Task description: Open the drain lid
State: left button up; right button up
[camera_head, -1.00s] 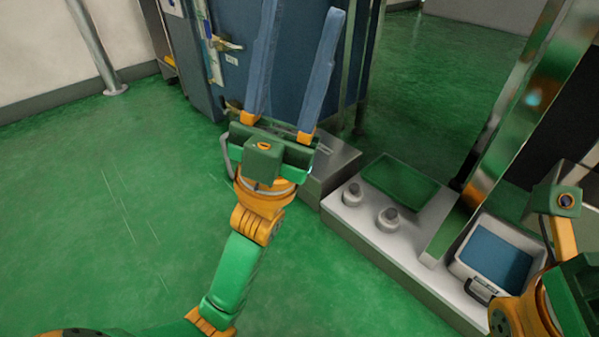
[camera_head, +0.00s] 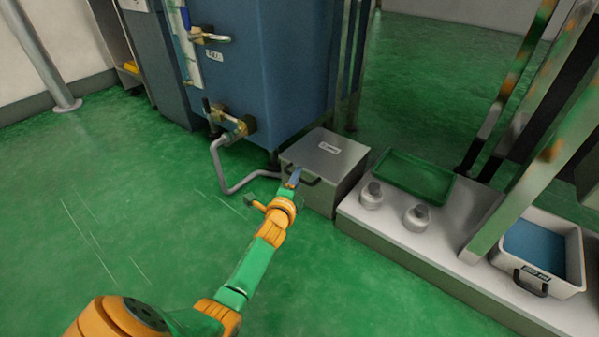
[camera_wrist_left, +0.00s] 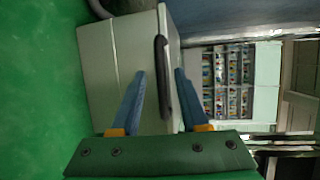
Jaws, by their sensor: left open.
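The drain box is a grey metal box whose flat lid (camera_head: 326,153) lies closed, with a small white label on top. A dark bar handle (camera_head: 305,181) runs along the lid's front edge. My left gripper (camera_head: 295,175) is at this handle, seen nearly edge-on. The box side (camera_wrist_left: 105,75) fills the left of that view. My right gripper is not in view.
A blue tank (camera_head: 265,70) with a valve and a bent grey pipe (camera_head: 225,170) stands behind and left of the box. To the right, a grey platform (camera_head: 470,215) carries a green tray (camera_head: 410,172), two knobs and a white bin (camera_head: 545,262). The green floor at left is clear.

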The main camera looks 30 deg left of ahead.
pick_arm(q)
jog(key=shift+w+a+f, duration=0.15)
jog(key=shift+w+f, duration=0.1)
jog(key=shift+w, duration=0.3)
jog(key=shift+w+r, duration=0.1)
jog(key=shift+r, duration=0.1)
jog(key=c, duration=0.7)
grip_shut()
